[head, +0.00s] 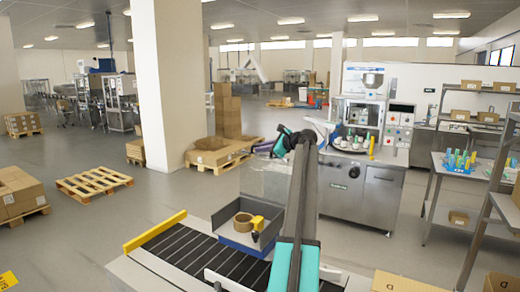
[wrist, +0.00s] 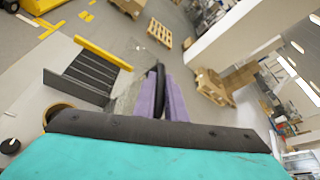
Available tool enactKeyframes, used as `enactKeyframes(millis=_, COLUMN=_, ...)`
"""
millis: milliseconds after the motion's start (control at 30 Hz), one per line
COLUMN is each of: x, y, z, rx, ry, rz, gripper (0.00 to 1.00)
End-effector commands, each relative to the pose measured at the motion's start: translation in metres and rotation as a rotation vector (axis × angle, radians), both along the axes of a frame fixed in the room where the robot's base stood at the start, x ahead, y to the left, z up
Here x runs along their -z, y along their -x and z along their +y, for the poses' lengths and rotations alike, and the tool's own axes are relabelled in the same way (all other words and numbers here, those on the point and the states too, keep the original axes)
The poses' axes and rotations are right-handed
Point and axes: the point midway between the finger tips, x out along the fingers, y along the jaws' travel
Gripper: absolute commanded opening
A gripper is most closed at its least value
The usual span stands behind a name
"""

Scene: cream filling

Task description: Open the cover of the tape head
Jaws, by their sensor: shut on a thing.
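The tape head (head: 228,222) is a dark grey open-topped housing with a blue base at the end of the roller conveyor. A brown tape roll (head: 243,222) and a yellow part (head: 257,223) sit inside. Its cover (head: 266,183) is a clear panel, standing raised above the housing at the back. The exact contact is hard to see.
A steel filling machine (head: 355,190) stands behind on the right. Stacked cartons (head: 228,110) stand on a pallet by the white pillar (head: 170,80). An empty pallet (head: 93,183) lies on open floor at the left.

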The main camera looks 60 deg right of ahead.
Motion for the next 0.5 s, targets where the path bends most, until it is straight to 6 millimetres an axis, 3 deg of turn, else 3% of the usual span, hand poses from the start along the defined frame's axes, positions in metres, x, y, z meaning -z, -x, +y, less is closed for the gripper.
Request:
enactKeyframes(millis=300, x=0.0039, y=-0.0001, z=0.0009, rx=-0.006, ry=0.000, rz=0.007, gripper=0.00)
enactKeyframes(millis=333, x=0.0038, y=0.0000, z=0.0008, rx=-0.006, ry=-0.001, rz=0.007, gripper=0.16)
enactKeyframes(millis=400, x=0.0033, y=0.0002, z=0.0005, rx=-0.004, ry=0.000, rz=0.006, gripper=0.28)
enactKeyframes(millis=500, x=0.0029, y=0.0006, z=0.0002, rx=-0.003, ry=-0.001, rz=0.005, gripper=0.29)
